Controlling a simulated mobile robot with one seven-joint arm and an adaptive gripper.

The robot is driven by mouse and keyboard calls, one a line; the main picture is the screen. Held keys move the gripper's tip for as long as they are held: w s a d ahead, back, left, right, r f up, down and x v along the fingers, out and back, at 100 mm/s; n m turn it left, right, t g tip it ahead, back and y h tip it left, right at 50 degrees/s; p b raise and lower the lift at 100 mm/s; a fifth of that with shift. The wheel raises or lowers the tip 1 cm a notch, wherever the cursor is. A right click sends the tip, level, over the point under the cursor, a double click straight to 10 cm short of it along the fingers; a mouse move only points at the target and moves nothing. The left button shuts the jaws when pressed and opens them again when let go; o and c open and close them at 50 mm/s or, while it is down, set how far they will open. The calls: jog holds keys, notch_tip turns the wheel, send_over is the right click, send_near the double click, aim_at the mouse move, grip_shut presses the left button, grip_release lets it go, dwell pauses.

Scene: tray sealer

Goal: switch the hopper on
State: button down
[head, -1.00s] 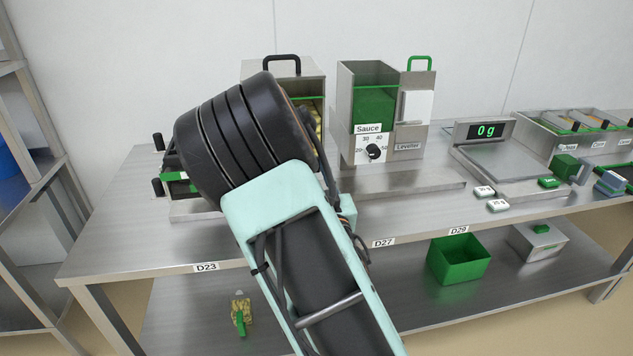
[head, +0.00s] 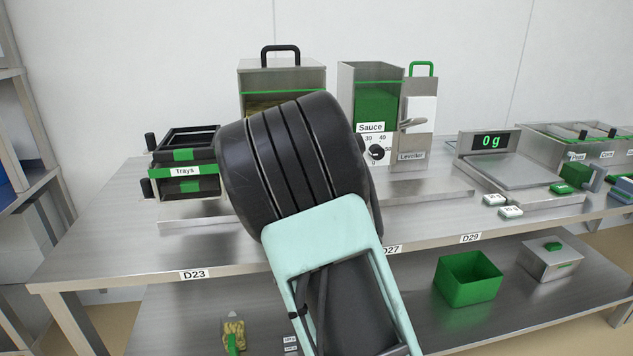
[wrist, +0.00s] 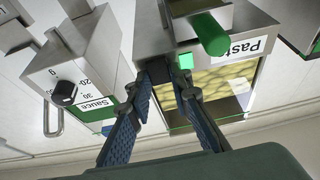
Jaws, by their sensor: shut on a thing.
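The pasta hopper (head: 310,78) is a steel box with a black top handle, partly hidden behind my arm in the head view. In the wrist view it appears upside down, with a "Pasta" label (wrist: 243,47), a window of yellow pasta (wrist: 222,85) and a green cylindrical grip (wrist: 207,34). A small bright green square (wrist: 185,62) shows at its front edge. My gripper (wrist: 168,80) is at the hopper's front, its fingertips closed around a small dark block (wrist: 159,70) beside that square. The block looks like a switch, mostly covered by the fingers. The head view hides the fingers.
The sauce dispenser (head: 374,110) with its black dial (head: 376,152) stands close to the right of the hopper; it also shows in the wrist view (wrist: 85,65). The front bench edge is clear.

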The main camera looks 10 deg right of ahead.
jog(key=c, duration=1.8)
grip_release()
jog(key=shift+o, duration=0.2)
jog(key=shift+s, duration=0.1)
jog(key=v, duration=0.7)
jog(key=shift+s+f, duration=0.1)
jog(key=shift+s, duration=0.05)
